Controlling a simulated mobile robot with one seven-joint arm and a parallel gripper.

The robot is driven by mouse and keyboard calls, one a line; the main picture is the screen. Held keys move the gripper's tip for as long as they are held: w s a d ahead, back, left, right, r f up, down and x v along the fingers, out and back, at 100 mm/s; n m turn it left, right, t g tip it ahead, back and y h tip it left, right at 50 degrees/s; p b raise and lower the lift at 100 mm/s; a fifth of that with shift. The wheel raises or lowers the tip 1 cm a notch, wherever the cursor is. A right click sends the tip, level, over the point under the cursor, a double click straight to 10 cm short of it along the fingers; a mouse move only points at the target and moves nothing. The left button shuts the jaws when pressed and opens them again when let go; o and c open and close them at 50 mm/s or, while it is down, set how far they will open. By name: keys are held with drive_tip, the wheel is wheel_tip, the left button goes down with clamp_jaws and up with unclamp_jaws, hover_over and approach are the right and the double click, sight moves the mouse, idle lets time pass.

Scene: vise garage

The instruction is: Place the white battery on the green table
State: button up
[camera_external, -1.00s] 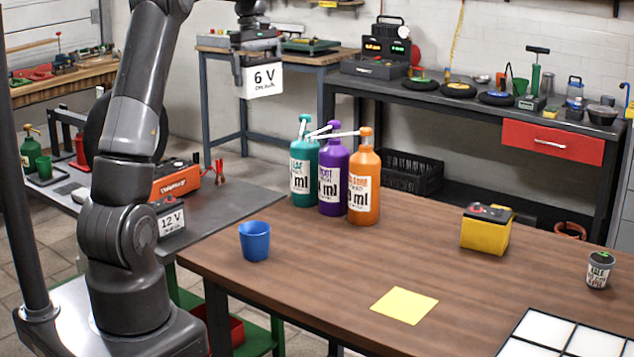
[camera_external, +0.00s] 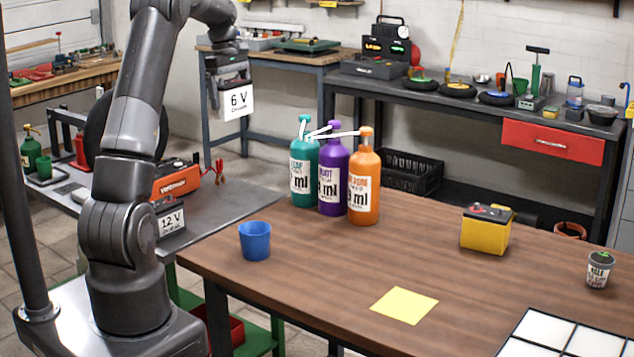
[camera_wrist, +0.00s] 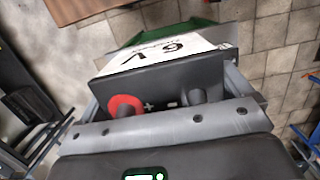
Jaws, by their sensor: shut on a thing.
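The white battery (camera_external: 237,103), labelled 6 V, hangs in the air at upper left in the external view. My gripper (camera_external: 226,78) is shut on it from above. In the wrist view the battery (camera_wrist: 150,58) shows its white labelled face and a dark top with a red ring terminal, between the two fingers. A table with a grey top (camera_external: 240,186) and green lower frame (camera_external: 258,342) stands at left, below and in front of the battery. A green surface (camera_wrist: 165,32) shows partly behind the battery in the wrist view.
The grey top carries an orange device (camera_external: 176,180), a 12 V battery (camera_external: 171,220) and red clamps (camera_external: 213,172); its right part is bare. The wooden table (camera_external: 330,260) holds bottles (camera_external: 363,190), a blue cup (camera_external: 255,241) and a yellow battery (camera_external: 484,233).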

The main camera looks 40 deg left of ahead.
wheel_tip(320, 180, down, 20)
drive_tip(key=shift+a+f, duration=1.75)
drive_tip(key=shift+a, duration=0.2)
drive_tip(key=shift+a+f, duration=1.75)
drive_tip(key=shift+a, duration=0.25)
drive_tip(key=shift+a+f, duration=1.75)
drive_tip(key=shift+a, duration=0.2)
drive_tip(key=shift+f, duration=0.15)
drive_tip(key=o, duration=1.4)
drive_tip(key=shift+s+f, duration=0.1)
